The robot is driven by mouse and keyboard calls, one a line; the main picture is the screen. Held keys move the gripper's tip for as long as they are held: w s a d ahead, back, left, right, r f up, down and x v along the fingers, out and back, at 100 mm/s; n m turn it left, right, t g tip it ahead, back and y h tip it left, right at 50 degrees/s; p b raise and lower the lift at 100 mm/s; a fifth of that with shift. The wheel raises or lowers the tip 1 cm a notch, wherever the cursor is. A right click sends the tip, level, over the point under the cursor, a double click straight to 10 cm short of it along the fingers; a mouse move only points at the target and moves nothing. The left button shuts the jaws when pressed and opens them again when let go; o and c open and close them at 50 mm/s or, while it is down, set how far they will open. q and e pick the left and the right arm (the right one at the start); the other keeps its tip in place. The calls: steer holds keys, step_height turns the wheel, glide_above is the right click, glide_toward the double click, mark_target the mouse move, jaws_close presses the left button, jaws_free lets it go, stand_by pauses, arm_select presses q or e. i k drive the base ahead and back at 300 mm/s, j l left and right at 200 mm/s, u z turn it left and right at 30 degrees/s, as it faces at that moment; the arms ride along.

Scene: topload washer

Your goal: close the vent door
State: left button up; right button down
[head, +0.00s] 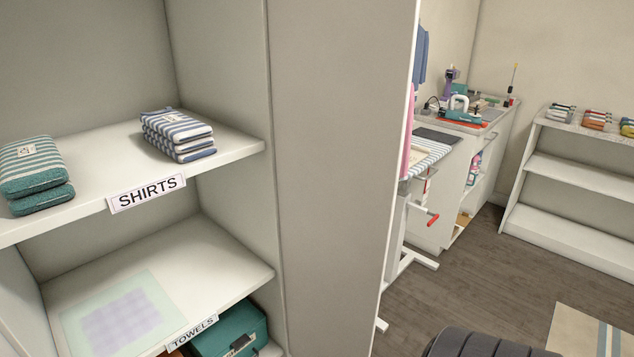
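I see no vent door and no washer that I can make out in the head view. Neither my left nor my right gripper is in view. A tall plain beige panel (335,170) fills the middle of the picture and hides what lies behind it.
On the left, a shelf unit holds folded striped cloths (178,135) above a SHIRTS label (147,193) and a teal box (228,330) low down. Right of the panel are an ironing board (432,147), a low white shelf (575,175) and bare wooden floor (480,265).

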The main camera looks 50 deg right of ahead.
mark_target(341, 70)
steer(key=l+u, duration=0.1)
steer(key=l, duration=0.35)
steer(key=l+u, duration=0.15)
steer(key=l, duration=0.35)
steer(key=l+u, duration=0.1)
steer(key=l, duration=0.35)
steer(key=k+l+u, duration=0.1)
steer(key=l, duration=0.4)
steer(key=l+u, duration=0.15)
steer(key=l, duration=0.3)
steer(key=k+l+u, duration=0.1)
steer(key=l, duration=0.35)
steer(key=k+l+u, duration=0.15)
steer(key=l, duration=0.3)
